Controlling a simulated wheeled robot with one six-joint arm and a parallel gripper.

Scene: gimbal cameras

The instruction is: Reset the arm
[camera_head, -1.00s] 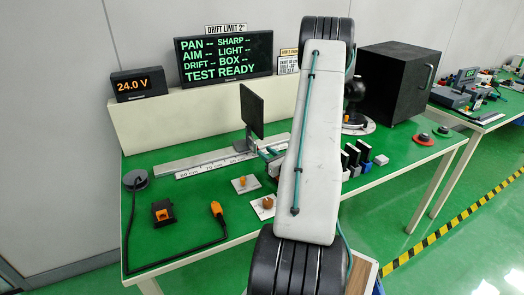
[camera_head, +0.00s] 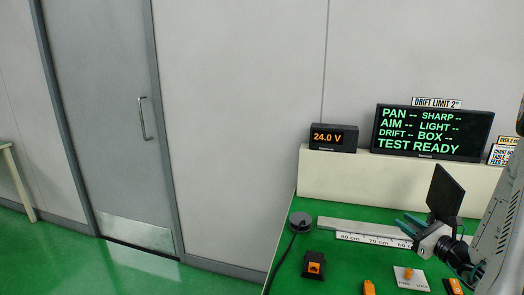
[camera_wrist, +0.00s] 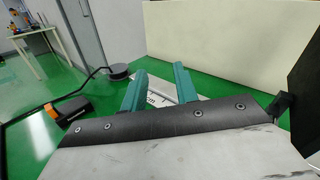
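My gripper (camera_wrist: 160,71) shows two teal fingers with a clear gap between them and nothing held. In the head view my gripper (camera_head: 406,223) is low over the green table (camera_head: 335,270), beside the white ruler strip (camera_head: 375,239) and near the upright black panel (camera_head: 445,194). In the wrist view the ruler strip (camera_wrist: 158,97) lies beyond and between the fingers. My white arm comes in from the right edge of the head view, and most of it is out of frame.
A cream wall panel (camera_head: 345,182) backs the table. A black puck with a cable (camera_head: 301,221), a black-and-orange box (camera_head: 314,265) and a small plate with an orange knob (camera_head: 409,277) sit on the table. A door (camera_head: 100,110) and free green floor lie left.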

